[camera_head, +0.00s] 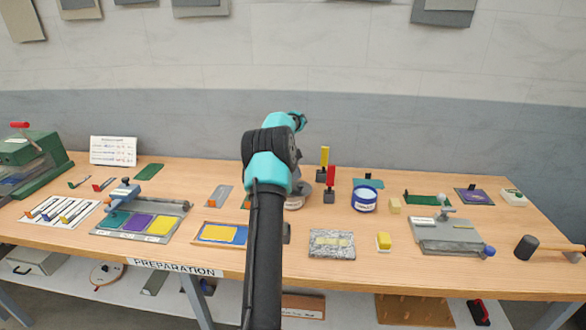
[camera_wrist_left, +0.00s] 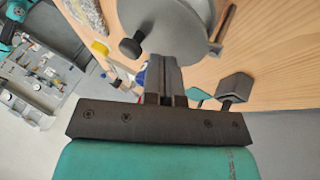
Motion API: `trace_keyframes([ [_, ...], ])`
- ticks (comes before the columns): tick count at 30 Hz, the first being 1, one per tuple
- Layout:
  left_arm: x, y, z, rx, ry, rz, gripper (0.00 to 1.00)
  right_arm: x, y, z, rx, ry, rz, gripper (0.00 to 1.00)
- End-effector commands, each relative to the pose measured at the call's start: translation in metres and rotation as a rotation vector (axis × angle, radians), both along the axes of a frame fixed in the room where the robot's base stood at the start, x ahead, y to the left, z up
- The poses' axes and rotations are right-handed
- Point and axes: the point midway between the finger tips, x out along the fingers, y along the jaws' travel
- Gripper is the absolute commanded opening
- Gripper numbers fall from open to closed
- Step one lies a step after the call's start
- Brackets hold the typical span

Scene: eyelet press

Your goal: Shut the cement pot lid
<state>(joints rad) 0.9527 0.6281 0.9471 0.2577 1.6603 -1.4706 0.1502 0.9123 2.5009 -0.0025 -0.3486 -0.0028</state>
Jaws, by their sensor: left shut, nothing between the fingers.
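My left gripper (camera_wrist_left: 165,80) is shut and empty in the wrist view, its two dark fingers together. Just beyond its fingertips is a round grey piece (camera_wrist_left: 185,18) with a dark knob (camera_wrist_left: 131,48) at its side; I cannot tell whether they touch. In the head view a grey rounded thing (camera_head: 294,203) shows partly behind my left arm, which hides most of it and the gripper. It may be the cement pot, but its lid cannot be made out. A blue round pot (camera_head: 365,199) with a white label stands right of the arm. My right gripper is not in view.
Red (camera_head: 330,178) and yellow (camera_head: 323,160) upright pieces stand close right of the arm. A tray with coloured pads (camera_head: 180,207) lies to the left. A grey plate fixture (camera_head: 445,236) and a black-headed mallet (camera_head: 527,247) lie to the right.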

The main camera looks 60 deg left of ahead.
Motion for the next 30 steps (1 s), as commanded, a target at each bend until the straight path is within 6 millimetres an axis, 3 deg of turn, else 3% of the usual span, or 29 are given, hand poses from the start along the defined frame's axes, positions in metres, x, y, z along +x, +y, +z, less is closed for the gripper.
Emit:
trace_keyframes([
  [18,-0.009,0.034,0.05,-0.001,0.0,0.001,0.0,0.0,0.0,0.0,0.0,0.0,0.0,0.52],
  [30,-0.011,0.039,0.06,-0.001,0.0,0.0,0.0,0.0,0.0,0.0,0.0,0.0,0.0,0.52],
])
